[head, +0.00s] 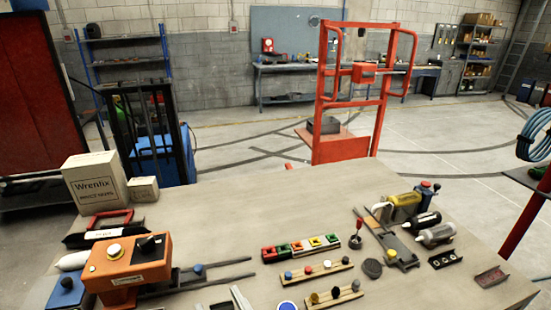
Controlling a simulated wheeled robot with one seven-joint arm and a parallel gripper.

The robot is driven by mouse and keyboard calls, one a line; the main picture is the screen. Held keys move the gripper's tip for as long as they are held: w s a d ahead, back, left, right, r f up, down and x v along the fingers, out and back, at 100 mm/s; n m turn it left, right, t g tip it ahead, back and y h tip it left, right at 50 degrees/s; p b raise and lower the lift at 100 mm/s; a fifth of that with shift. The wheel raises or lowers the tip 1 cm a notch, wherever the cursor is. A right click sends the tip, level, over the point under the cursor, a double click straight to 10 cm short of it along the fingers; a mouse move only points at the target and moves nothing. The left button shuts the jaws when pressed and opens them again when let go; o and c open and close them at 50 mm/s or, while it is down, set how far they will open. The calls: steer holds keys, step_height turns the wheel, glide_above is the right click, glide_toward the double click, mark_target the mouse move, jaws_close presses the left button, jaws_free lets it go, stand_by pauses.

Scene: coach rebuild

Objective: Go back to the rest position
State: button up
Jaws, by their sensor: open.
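My gripper and arm do not show in the head view. The workbench (300,222) fills the lower part of the view, with its objects standing on it. An orange control box (125,268) with a white button and a black knob sits at the front left. A row of coloured blocks (301,247) lies near the middle. Two wooden strips with small knobs, one of them the nearer strip (335,296), lie in front of the row.
Wrenfix cartons (95,183) stand at the bench's back left. Bottles (437,235) and a grey holder (399,254) are at the right. The bench's back middle is bare. Beyond stand an orange-red trolley frame (350,148) and a dark forklift-like machine (150,140), with open floor between.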

steer(key=s+d+f+m+h+b, duration=0.2)
steer(key=s+d+f, duration=0.4)
steer(key=s+d, duration=0.3)
steer(key=s+d+f+m+h+b, duration=0.2)
steer(key=s+d+f+h+b, duration=0.2)
steer(key=s+d, duration=0.5)
steer(key=s+d+f+m+h+b, duration=0.2)
steer(key=s+d+f+h+b, duration=0.1)
steer(key=s+d+f, duration=0.4)
steer(key=s+d, duration=0.2)
steer(key=d, duration=0.1)
steer(key=shift+s+d+f, duration=0.3)
steer(key=shift+s+d, duration=0.05)
steer(key=shift+s, duration=0.05)
